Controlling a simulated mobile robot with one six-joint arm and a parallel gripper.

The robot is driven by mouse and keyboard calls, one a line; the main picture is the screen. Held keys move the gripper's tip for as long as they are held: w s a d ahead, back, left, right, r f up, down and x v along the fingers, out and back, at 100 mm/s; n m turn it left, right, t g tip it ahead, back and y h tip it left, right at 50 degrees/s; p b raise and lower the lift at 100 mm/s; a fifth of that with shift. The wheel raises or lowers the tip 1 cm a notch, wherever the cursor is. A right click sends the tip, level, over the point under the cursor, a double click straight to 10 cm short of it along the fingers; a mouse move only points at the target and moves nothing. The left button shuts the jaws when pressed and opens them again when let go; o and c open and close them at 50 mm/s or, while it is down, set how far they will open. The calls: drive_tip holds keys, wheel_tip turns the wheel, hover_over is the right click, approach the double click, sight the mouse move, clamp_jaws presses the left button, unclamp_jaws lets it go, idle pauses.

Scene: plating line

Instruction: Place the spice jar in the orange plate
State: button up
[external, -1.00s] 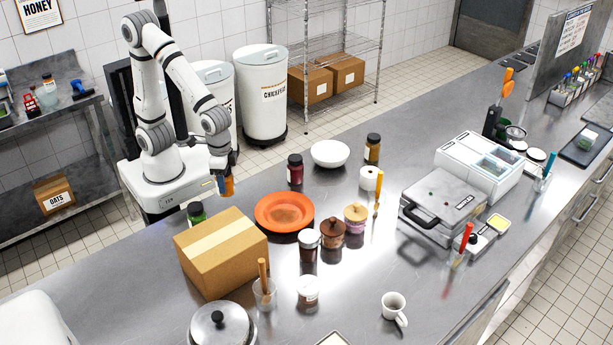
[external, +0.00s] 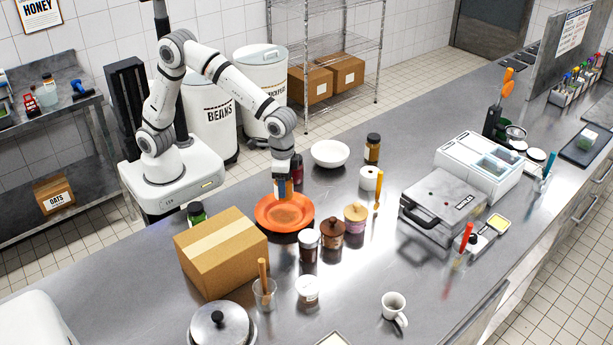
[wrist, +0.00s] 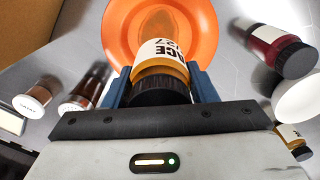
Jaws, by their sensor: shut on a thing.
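The orange plate (external: 268,213) lies on the steel counter and also fills the upper middle of the wrist view (wrist: 205,28). My gripper (external: 285,188) is above the plate with its fingers pointing down. In the wrist view its two blue fingers (wrist: 160,88) are shut on the spice jar (wrist: 158,60). The jar has an orange-brown body, a white label and a black lid facing the camera. In the external view the jar (external: 287,190) shows only in part between the fingers. I cannot tell whether its bottom touches the plate.
A dark red jar (external: 297,165) stands close behind the plate, with a white bowl (external: 330,153) to its right. A cardboard box (external: 222,255) stands at front left. Dark jars (external: 309,250) stand right of the plate. The counter toward the mug (external: 393,306) is mostly clear.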

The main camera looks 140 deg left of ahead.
wheel_tip(320, 180, down, 7)
drive_tip(key=shift+f+p, duration=0.2)
drive_tip(key=shift+p, duration=0.15)
drive_tip(key=shift+f, duration=0.2)
drive_tip(key=o, duration=1.1)
drive_tip(key=shift+o, duration=0.2)
